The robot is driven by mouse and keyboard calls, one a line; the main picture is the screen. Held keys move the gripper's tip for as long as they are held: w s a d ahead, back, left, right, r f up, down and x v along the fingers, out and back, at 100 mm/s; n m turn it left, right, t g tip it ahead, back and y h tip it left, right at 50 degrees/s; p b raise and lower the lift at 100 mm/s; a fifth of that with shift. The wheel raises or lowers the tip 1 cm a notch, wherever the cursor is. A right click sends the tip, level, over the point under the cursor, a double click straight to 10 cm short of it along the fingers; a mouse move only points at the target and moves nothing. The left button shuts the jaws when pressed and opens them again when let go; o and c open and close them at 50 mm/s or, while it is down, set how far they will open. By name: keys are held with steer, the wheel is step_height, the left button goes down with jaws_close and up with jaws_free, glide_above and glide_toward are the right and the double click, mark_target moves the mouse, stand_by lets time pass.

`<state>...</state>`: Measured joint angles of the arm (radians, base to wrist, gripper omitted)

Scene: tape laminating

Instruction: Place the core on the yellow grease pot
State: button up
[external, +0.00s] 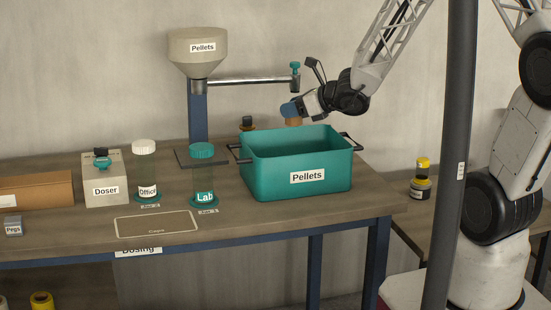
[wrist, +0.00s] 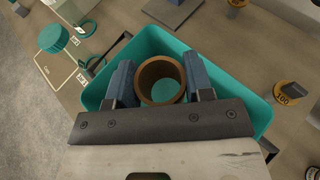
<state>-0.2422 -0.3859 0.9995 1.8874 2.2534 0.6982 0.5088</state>
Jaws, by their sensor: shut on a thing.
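My gripper (external: 291,112) is shut on the core (external: 293,122), a short brown cardboard ring. In the wrist view the core (wrist: 162,80) sits between the two blue fingers of my gripper (wrist: 162,84), its hole facing the camera. It is held above the teal Pellets bin (external: 262,180). On the lower side table at right stands a black pot with a yellow upper part (external: 422,163). A dark-topped, yellow-sided pot marked 100 (wrist: 289,94) shows right of the bin in the wrist view. I cannot tell which is the grease pot.
A dark pot with a yellowish base (external: 247,123) stands behind the bin. A dark post (external: 458,150) rises before the side table. The Lab jar (external: 204,180), Office jar (external: 147,175), Doser (external: 107,180) and hopper (external: 198,48) are left. The Caps mat (external: 157,224) is bare.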

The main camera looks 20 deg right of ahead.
steer(key=d+m+t+h, duration=0.4)
steer(key=d+m+h, duration=0.2)
steer(key=d, duration=3.8)
step_height(320, 180, down, 16)
steer(key=shift+s, duration=0.45)
steer(key=shift+a+g, duration=0.1)
steer(key=shift+g, duration=0.2)
steer(key=shift+w, duration=0.1)
glide_above(423, 159)
steer(key=shift+f, duration=0.75)
steer(key=shift+f, duration=1.7)
